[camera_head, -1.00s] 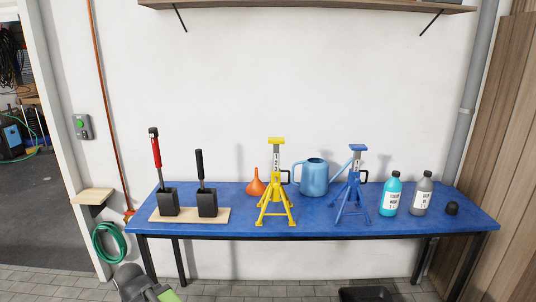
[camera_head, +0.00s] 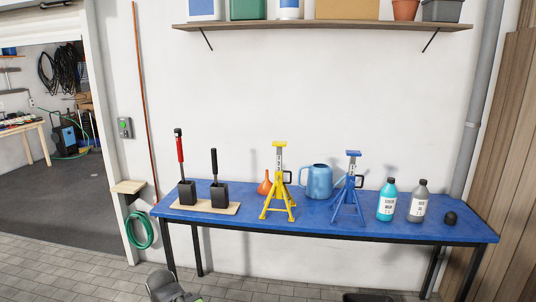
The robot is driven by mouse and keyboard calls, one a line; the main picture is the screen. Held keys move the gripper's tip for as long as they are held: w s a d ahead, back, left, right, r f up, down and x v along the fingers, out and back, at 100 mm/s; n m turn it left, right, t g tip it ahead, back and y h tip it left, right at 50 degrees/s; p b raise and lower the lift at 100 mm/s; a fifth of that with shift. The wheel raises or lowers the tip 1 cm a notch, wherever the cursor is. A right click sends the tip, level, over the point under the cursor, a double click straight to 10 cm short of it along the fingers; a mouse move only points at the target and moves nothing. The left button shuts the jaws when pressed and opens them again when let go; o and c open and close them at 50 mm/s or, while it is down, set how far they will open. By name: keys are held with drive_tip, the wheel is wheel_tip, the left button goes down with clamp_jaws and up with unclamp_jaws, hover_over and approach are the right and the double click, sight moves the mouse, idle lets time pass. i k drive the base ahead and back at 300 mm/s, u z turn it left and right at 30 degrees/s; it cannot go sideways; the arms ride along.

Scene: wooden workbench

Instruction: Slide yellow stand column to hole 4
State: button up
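The yellow jack stand (camera_head: 278,187) stands upright on the blue workbench, left of the middle. Its grey column (camera_head: 279,157) rises out of the yellow legs and carries a yellow saddle on top. Marks on the column are too small to read, so I cannot tell which hole it sits at. A dark handle loop (camera_head: 288,177) sticks out on its right side. No gripper fingers show. A grey and dark part at the bottom edge (camera_head: 168,287) seems to be mine, well below and in front of the bench.
On the blue bench (camera_head: 270,221) stand a blue jack stand (camera_head: 349,190), a blue watering can (camera_head: 319,182), an orange funnel (camera_head: 265,187), two bottles and a black cap (camera_head: 450,218). Two black blocks with handles stand on a board (camera_head: 230,209) at left. A shelf (camera_head: 330,24) hangs above.

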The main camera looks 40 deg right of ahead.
sight(279, 145)
drive_tip(key=u, duration=0.15)
drive_tip(key=i, duration=1)
